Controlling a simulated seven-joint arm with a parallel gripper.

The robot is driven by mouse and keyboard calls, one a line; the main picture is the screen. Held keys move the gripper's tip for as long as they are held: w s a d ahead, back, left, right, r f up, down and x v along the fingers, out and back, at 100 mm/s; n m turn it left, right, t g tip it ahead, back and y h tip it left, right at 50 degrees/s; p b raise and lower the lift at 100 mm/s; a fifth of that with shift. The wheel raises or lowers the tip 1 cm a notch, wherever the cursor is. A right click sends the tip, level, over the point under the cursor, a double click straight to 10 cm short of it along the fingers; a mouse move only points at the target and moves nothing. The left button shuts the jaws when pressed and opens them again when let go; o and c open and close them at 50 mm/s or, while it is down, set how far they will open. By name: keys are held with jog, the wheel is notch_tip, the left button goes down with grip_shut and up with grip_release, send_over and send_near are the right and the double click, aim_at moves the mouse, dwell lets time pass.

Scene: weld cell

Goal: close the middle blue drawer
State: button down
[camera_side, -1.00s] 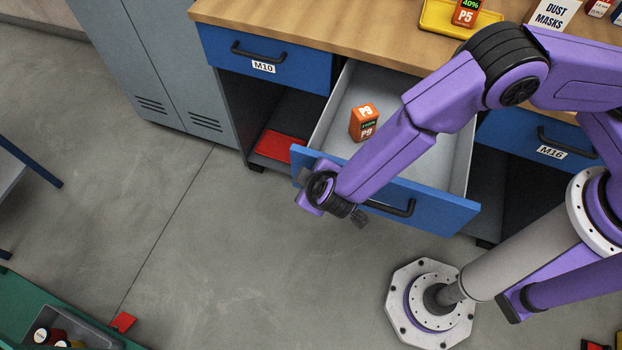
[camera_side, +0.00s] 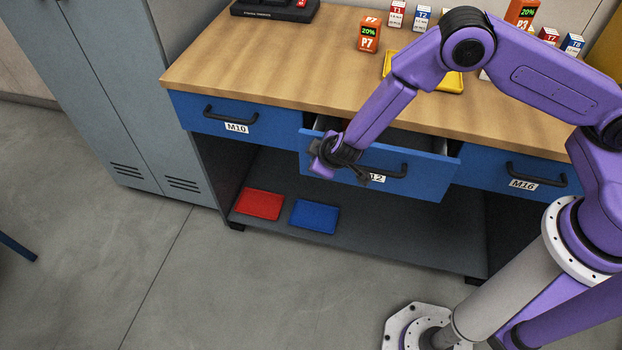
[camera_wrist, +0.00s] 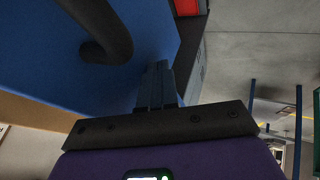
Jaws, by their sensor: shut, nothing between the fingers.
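The middle blue drawer (camera_side: 428,175) sticks out a little from the bench in the side view, with a narrow strip of its grey inside showing. Its black handle and a label ending in "12" are on the front, partly behind my gripper. My gripper (camera_side: 368,177) is shut and empty at the left part of the drawer front. In the wrist view the shut fingers (camera_wrist: 160,85) reach up against or very near the blue drawer front (camera_wrist: 60,60), beside its black handle (camera_wrist: 105,35). I cannot tell whether they touch.
Drawers M10 (camera_side: 270,125) and M16 (camera_side: 470,172) on either side are closed. A red tray (camera_side: 260,204) and a blue tray (camera_side: 314,216) lie on the lower shelf. The wooden benchtop (camera_side: 270,75) carries boxes, batteries and a yellow tray (camera_side: 450,80). A grey cabinet (camera_side: 130,100) stands left.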

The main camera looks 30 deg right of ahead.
jog(key=shift+w+d, duration=1.35)
jog(key=shift+w, duration=0.05)
